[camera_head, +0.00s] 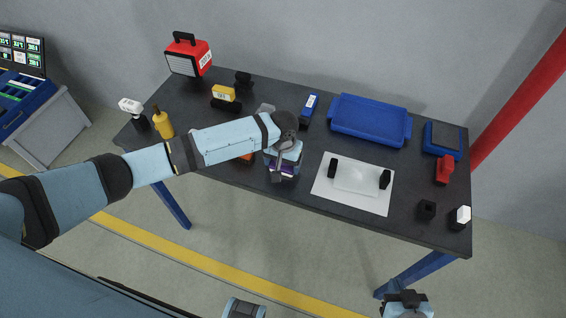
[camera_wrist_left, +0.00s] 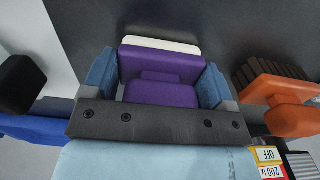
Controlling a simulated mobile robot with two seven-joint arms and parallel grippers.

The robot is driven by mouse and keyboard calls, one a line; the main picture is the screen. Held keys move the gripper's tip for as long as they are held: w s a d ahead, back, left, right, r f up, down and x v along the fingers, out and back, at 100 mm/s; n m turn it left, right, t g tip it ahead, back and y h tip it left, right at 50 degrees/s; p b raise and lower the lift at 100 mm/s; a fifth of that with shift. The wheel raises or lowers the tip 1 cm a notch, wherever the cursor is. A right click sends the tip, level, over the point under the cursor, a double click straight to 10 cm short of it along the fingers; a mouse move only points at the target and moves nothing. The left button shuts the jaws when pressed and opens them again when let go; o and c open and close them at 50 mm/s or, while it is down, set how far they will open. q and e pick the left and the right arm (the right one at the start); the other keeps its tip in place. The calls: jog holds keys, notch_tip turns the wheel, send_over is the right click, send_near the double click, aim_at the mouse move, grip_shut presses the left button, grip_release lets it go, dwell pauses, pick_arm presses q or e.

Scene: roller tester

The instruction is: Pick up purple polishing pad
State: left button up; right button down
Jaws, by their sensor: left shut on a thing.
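The purple polishing pad (camera_wrist_left: 160,67) sits between the two blue fingers of my left gripper (camera_wrist_left: 158,80) in the left wrist view. It is a purple block with a smaller raised purple grip and a white layer along its far edge. My left gripper is shut on it. In the head view my left gripper (camera_head: 284,172) is over the front middle of the dark table (camera_head: 230,128), and only a little purple shows under it. I cannot tell whether the pad touches the table. My right gripper (camera_head: 405,300) is at the bottom right, off the table's front edge; its fingers are unclear.
A white plate (camera_head: 352,204) with black blocks lies to the right. An orange brush-like tool (camera_wrist_left: 275,95) is close beside the left gripper. A blue tray (camera_head: 369,122), blue tool (camera_head: 309,109), yellow bottle (camera_head: 162,123) and red box (camera_head: 189,60) stand around the table.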

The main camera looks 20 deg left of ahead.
pick_arm(q)
jog(key=shift+r, duration=0.1)
notch_tip(320, 180, up, 20)
dwell(0.4)
jog(key=o, duration=0.4)
jog(key=shift+c, duration=1)
